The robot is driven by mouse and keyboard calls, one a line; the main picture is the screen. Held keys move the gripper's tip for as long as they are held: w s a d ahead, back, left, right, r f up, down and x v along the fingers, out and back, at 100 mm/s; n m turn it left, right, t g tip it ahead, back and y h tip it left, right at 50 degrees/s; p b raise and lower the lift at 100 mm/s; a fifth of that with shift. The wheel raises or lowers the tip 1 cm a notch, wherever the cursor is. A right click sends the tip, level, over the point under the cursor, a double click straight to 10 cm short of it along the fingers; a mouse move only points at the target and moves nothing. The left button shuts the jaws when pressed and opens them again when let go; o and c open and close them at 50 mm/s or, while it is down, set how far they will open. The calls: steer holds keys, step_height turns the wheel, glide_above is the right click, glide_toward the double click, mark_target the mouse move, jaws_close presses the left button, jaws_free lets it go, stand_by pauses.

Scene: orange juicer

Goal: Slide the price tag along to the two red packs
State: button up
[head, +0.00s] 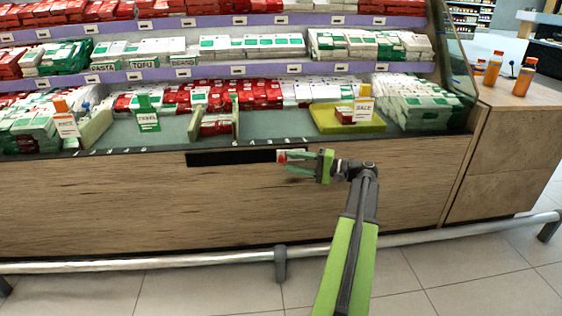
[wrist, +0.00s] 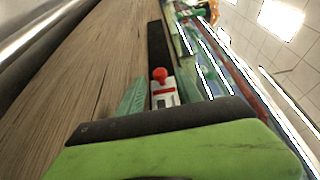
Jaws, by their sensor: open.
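The price tag (head: 297,154) is a small white plate with a red knob, at the right end of a black rail (head: 230,158) on the wooden counter front. In the wrist view the tag (wrist: 166,96) shows its red knob (wrist: 160,74) and a red stripe. My gripper (head: 289,161) is open at the tag, with one green finger on each side of it in the wrist view. Whether a finger touches it I cannot tell. Red-and-white packs (head: 216,126) stand between two pale green dividers above the rail, left of the tag; their exact number is unclear.
The black rail is bare to the left of the tag. A yellow-green tray (head: 347,126) with a small red pack (head: 344,114) and a sign sits above right. A green sign (head: 147,118) stands left of the dividers. A metal bumper rail (head: 180,264) runs low along the counter.

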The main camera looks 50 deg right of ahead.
mark_target(281, 160)
steer(key=x, duration=0.4)
steer(key=shift+w+a, duration=0.2)
steer(key=shift+w, duration=0.05)
jaws_close()
stand_by(1.1)
steer(key=shift+a, duration=0.1)
